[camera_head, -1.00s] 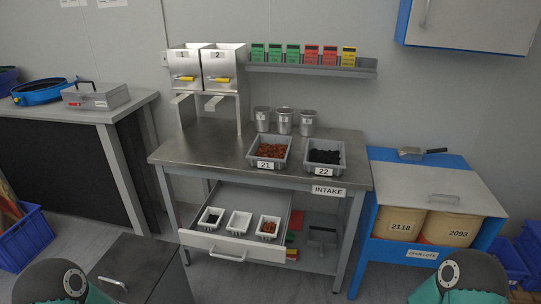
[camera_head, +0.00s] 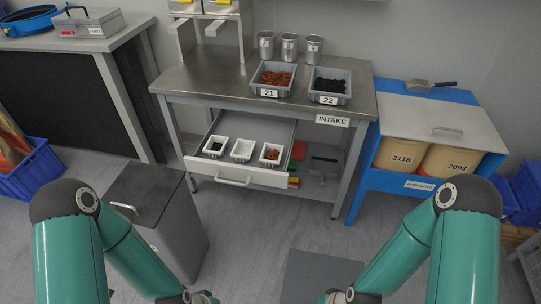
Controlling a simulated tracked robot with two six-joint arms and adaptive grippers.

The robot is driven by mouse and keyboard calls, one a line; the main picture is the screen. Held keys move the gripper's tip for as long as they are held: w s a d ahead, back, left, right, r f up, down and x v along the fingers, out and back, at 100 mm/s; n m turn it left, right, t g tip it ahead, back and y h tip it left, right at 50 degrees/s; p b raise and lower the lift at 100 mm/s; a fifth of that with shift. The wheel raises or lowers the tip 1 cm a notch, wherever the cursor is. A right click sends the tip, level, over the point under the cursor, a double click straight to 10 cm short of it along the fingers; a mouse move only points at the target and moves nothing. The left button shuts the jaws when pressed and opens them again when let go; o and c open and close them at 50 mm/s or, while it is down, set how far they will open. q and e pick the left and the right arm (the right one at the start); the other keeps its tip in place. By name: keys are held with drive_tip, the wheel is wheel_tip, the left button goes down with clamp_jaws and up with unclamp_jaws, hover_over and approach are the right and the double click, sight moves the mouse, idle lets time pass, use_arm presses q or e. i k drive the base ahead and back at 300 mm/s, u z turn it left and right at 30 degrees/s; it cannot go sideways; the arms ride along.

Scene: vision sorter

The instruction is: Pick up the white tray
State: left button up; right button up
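Three small white trays sit side by side in the open drawer (camera_head: 238,177) under the intake table. The left white tray (camera_head: 215,148) holds a little dark material. The middle white tray (camera_head: 242,150) looks empty. The right white tray (camera_head: 270,155) holds reddish-brown pieces. My two teal arms reach down to the bottom edge of the head view, well in front of the drawer. Only their wrist ends show there; the fingers of both grippers are out of the picture.
On the intake table (camera_head: 190,80) stand grey bin 21 (camera_head: 270,93), grey bin 22 (camera_head: 328,99) and three metal cups (camera_head: 290,47). A grey lidded box (camera_head: 150,215) stands at front left. A blue-framed unit (camera_head: 417,186) with two tan drums is at right.

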sight(272, 154)
drive_tip(key=k, duration=1.3)
drive_tip(key=z, duration=0.4)
drive_tip(key=i, duration=2.15)
drive_tip(key=u, duration=0.85)
drive_tip(key=i, duration=0.2)
drive_tip(key=u, duration=0.15)
drive_tip(key=k, duration=0.8)
drive_tip(key=u, duration=0.2)
drive_tip(key=i, duration=0.7)
drive_tip(key=z, duration=0.05)
